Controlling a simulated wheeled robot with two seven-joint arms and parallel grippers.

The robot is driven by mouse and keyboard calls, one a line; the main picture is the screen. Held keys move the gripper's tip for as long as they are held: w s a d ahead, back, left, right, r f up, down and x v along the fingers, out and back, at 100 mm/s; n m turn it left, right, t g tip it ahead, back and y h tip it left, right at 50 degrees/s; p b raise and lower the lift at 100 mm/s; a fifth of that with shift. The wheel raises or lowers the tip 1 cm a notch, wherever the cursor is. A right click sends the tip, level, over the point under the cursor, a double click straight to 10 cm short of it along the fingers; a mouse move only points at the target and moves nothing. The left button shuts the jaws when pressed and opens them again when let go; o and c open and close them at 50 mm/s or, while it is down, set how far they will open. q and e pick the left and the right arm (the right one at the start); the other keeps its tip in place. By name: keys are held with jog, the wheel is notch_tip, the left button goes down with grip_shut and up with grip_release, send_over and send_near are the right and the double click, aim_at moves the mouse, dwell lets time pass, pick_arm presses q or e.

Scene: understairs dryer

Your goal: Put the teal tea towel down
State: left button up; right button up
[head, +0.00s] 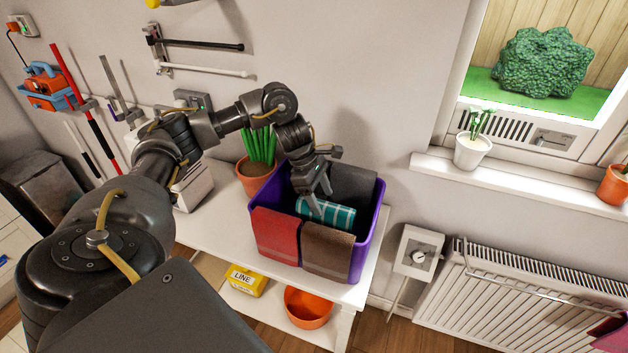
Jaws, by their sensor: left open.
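The teal tea towel (337,216), with a pale check, lies inside a purple bin (365,244) on a white table. My left gripper (318,203) reaches down into the bin from above, with its fingers open at the towel's left part. I cannot tell whether the fingers touch the towel. The lower part of the towel and the bin's floor are partly hidden by the front wall. My right gripper is not in view.
A red towel (276,234) and a brown towel (328,247) hang over the bin's front rim, and a grey towel (353,184) over the back. A potted plant (257,173) stands close behind left. A radiator (515,295) is at right.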

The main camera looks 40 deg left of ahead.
pick_arm(q)
jog(key=v, duration=0.6)
jog(key=shift+s+a+r+p, duration=0.15)
jog(key=shift+a+r+p, duration=0.05)
jog(key=shift+r+p, duration=0.15)
